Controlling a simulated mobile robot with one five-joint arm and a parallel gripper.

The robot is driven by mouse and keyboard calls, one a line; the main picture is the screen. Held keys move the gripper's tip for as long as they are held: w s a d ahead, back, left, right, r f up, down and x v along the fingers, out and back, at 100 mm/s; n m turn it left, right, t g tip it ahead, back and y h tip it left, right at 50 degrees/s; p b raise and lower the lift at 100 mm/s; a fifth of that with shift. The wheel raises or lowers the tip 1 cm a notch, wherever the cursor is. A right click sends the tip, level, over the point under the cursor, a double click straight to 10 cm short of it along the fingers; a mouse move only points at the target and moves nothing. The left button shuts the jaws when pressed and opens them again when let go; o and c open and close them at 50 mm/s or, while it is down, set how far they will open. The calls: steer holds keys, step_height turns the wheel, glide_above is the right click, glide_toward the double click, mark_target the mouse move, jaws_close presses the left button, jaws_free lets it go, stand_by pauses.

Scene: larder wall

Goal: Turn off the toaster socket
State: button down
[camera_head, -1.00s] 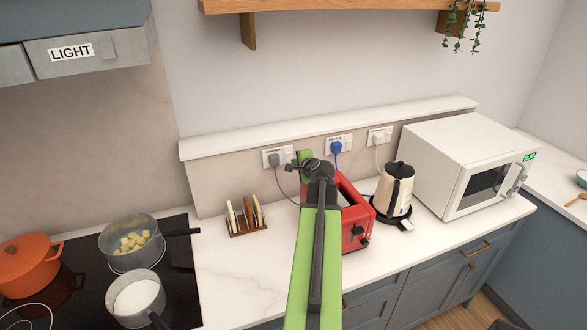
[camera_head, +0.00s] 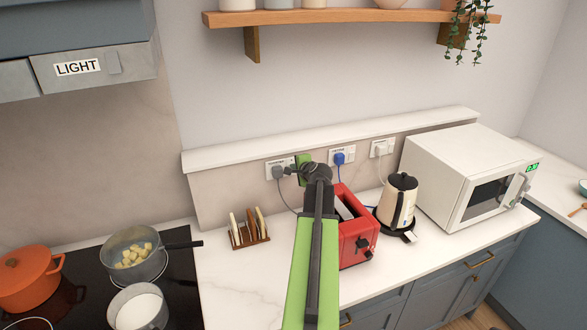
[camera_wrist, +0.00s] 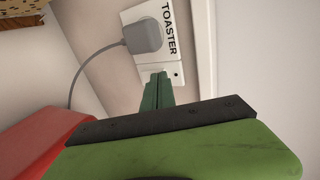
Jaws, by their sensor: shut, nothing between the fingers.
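The toaster socket (camera_wrist: 143,70) is a white wall plate marked TOASTER, seen tilted in the wrist view. A grey plug (camera_wrist: 143,36) with a grey cord sits in it. A small switch (camera_wrist: 173,70) shows at the plate's end, close to the fingertips. My gripper (camera_wrist: 159,78) is shut and empty, its green fingertips over the plate's edge beside the switch. I cannot tell whether they touch. In the head view the socket (camera_head: 273,170) is left of my gripper (camera_head: 303,168), which partly hides its right end. The red toaster (camera_head: 355,235) stands below.
A socket with a blue plug (camera_head: 339,158) and another with a pale plug (camera_head: 378,149) are to the right. A cream kettle (camera_head: 397,203), a white microwave (camera_head: 440,165) and a toast rack (camera_head: 249,230) stand on the counter. A ledge (camera_head: 330,140) runs above the sockets.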

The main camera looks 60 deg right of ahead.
steer(key=shift+r+p, duration=0.75)
steer(key=shift+r, duration=0.05)
steer(key=p+v, duration=0.6)
steer(key=v, duration=0.7)
steer(key=shift+r+p, duration=0.35)
steer(key=shift+r, duration=0.2)
